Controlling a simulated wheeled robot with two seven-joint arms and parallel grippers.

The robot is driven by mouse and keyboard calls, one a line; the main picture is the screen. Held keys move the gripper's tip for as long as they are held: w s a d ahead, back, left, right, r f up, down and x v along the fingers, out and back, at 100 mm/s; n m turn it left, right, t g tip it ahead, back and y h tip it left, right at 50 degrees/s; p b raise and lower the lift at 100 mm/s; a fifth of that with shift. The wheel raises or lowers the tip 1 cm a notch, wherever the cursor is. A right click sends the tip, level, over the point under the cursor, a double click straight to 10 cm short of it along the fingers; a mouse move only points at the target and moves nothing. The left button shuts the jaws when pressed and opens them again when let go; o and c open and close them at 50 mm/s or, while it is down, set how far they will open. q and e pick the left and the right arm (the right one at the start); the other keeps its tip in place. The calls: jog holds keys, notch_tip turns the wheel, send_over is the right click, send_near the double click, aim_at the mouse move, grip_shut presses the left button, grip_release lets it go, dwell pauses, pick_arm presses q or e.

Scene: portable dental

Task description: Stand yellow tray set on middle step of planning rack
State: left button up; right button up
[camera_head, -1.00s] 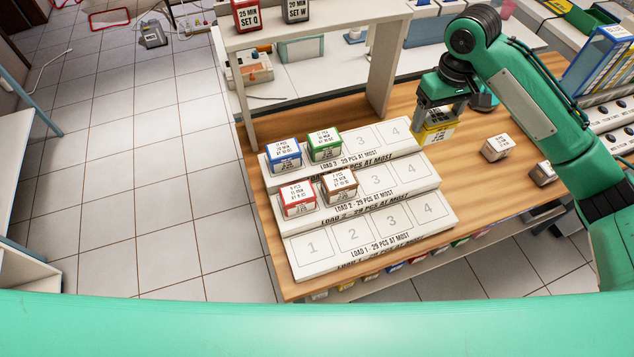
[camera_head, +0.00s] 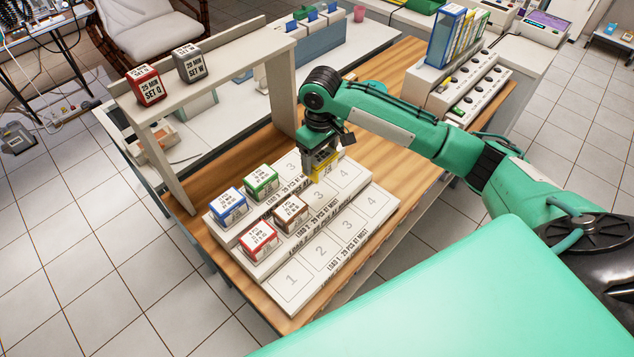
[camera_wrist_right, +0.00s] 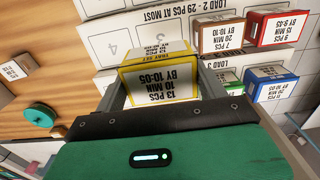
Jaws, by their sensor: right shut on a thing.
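The yellow tray set (camera_head: 324,168) is a small box with a yellow border and a white label. It also shows upright in the wrist view (camera_wrist_right: 160,82). My right gripper (camera_head: 320,162) is shut on it, one finger at each side, over the planning rack (camera_head: 291,278). The wrist view shows it over the middle step, near slot 3, beside the bare slot 4 (camera_wrist_right: 115,48). I cannot tell whether it touches the step. Red (camera_head: 259,239) and brown (camera_head: 291,213) sets stand on the middle step. My left gripper is out of view.
Blue (camera_head: 228,205) and green (camera_head: 261,181) sets stand on the top step; the front step is bare. A white shelf (camera_head: 200,80) behind the rack carries red (camera_head: 146,85) and grey (camera_head: 189,63) boxes. A white holder (camera_head: 470,82) stands at the table's far right.

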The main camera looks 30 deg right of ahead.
notch_tip(320, 180, down, 6)
jog(key=shift+a+f+p, duration=0.1)
jog(key=shift+f+p, duration=0.05)
jog(key=shift+p, duration=0.35)
jog(key=shift+f+p, duration=0.45)
jog(key=shift+f, duration=1.9)
jog(key=shift+f, duration=0.1)
jog(key=o, duration=1.1)
notch_tip(320, 180, up, 12)
jog(key=shift+r+b, duration=0.15)
jog(key=shift+b, duration=1.05)
